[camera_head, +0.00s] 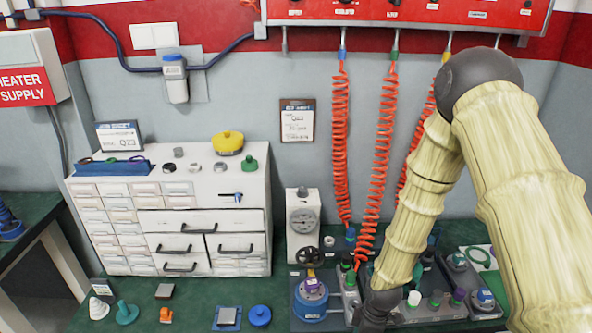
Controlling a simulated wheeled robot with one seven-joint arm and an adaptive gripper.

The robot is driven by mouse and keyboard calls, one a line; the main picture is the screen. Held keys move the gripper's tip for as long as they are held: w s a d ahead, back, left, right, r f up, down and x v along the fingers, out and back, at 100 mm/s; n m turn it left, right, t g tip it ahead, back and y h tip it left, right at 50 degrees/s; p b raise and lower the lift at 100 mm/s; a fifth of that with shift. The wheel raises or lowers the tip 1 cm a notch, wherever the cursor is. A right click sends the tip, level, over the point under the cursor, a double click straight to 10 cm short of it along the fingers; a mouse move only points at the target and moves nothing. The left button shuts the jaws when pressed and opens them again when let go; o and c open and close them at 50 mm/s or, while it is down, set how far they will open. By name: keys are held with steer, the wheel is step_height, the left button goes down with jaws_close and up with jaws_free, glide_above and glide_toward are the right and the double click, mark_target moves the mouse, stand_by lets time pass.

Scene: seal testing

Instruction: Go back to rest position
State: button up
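My arm, in a pale yellow ribbed cover, comes in at the right and bends at a dark joint near the top right. It then runs down over the bench (75,322) to a dark grey end at the bottom edge. My gripper's fingers do not show, so whether they hold anything is hidden. The arm hides part of the test fixtures behind it, including part of a grey block (437,309) with coloured knobs.
A white drawer cabinet (190,218) stands at the back left. A gauge unit (302,222), a blue round fixture (310,297) and hanging orange coiled hoses (341,140) are left of my arm. Small parts, including a blue knob (260,316), lie along the front.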

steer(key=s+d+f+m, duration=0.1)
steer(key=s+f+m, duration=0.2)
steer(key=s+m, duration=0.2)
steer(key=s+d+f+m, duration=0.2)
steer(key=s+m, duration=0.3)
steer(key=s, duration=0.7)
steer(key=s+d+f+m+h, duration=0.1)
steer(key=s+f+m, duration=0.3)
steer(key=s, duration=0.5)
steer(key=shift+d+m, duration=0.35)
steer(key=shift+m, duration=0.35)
